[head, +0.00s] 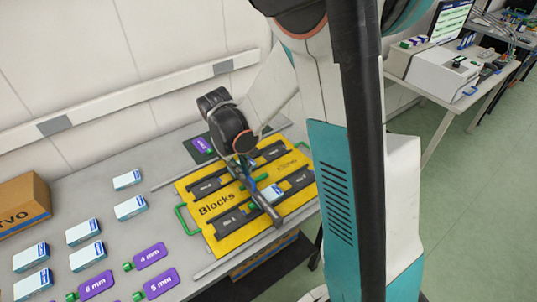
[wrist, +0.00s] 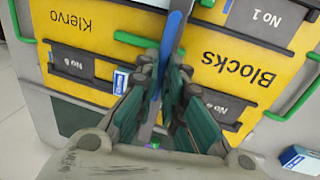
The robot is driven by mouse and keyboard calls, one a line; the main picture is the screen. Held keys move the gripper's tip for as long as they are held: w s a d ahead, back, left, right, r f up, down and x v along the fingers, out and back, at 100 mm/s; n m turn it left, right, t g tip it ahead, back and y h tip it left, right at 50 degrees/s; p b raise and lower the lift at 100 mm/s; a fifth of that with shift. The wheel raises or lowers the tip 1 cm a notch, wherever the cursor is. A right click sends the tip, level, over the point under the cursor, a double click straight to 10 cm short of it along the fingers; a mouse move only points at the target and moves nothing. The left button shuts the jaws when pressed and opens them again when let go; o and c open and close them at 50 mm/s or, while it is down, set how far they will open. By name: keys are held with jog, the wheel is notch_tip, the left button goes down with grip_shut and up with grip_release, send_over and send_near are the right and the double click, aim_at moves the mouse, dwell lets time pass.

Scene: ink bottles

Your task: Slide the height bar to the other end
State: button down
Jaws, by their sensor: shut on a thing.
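A long grey bar with blue along it, which looks like the height bar (head: 262,202), runs across the yellow board marked Blocks (head: 222,237). In the wrist view the bar (wrist: 171,38) passes up between my fingers. My gripper (head: 246,164) is above the board and shut on the bar; its fingers also show in the wrist view (wrist: 164,88). A small white and blue box (head: 271,193) is on the board beside the bar. The bar's far end is partly hidden by my gripper.
Numbered dark strips and green handles (head: 185,219) are on the board. White and blue boxes (head: 131,207) and purple tags (head: 150,256) marked in mm lie left of it. A brown carton (head: 22,205) stands at the far left. The wall is behind.

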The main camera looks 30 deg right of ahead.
jog(key=s+a, duration=0.2)
jog(key=a, duration=2.4)
jog(key=shift+b, duration=0.35)
jog(key=c, duration=1.7)
grip_release()
jog(key=shift+a, duration=0.15)
jog(key=r, duration=0.4)
jog(key=a+r, duration=0.1)
jog(key=r, duration=0.3)
jog(key=a+r, duration=0.1)
jog(key=r, duration=0.2)
jog(key=shift+s+a+r, duration=0.1)
jog(key=shift+r, duration=0.3)
